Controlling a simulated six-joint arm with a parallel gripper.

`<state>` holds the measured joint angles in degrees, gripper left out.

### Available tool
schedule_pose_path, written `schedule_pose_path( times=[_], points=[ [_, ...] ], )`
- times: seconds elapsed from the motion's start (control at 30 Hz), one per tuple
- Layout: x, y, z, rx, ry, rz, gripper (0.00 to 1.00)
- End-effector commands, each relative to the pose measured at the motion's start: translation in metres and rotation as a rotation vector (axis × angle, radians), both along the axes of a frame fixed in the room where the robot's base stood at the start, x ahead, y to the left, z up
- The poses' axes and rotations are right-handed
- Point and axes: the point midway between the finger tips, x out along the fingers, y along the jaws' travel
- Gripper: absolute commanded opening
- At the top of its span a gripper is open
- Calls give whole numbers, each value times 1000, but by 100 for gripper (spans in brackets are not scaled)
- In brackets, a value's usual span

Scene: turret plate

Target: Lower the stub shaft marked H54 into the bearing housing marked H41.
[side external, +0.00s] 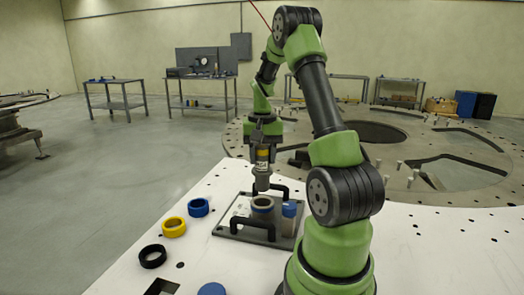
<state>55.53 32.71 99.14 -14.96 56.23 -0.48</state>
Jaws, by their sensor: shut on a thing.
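My gripper (263,146) points down and is shut on a grey stub shaft (262,180). The shaft hangs roughly upright, with a yellow band and a pale label near the jaws. Below it stands a round grey bearing housing (263,206) with a blue band, on a dark plate (228,233) with black handles. The shaft's lower end is just above the housing's rim in the picture; I cannot tell whether they touch or line up in depth. A second, blue-topped part (289,209) stands right of the housing. The markings H54 and H41 are too small to read.
A blue ring (198,207), a yellow ring (174,227) and a black ring (152,256) lie left of the plate. A blue disc (212,289) is at the front edge. Handles (253,229) rise close around the housing. Behind is a large slotted turret plate (440,150).

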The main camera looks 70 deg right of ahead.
Motion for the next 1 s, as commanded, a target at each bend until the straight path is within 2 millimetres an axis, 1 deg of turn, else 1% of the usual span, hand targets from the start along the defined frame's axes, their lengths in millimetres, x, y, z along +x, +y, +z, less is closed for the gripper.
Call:
schedule_pose_path(
  times=[1.0],
  points=[
    [0, 0, -51, 0, 0, 1, 0]
  ],
)
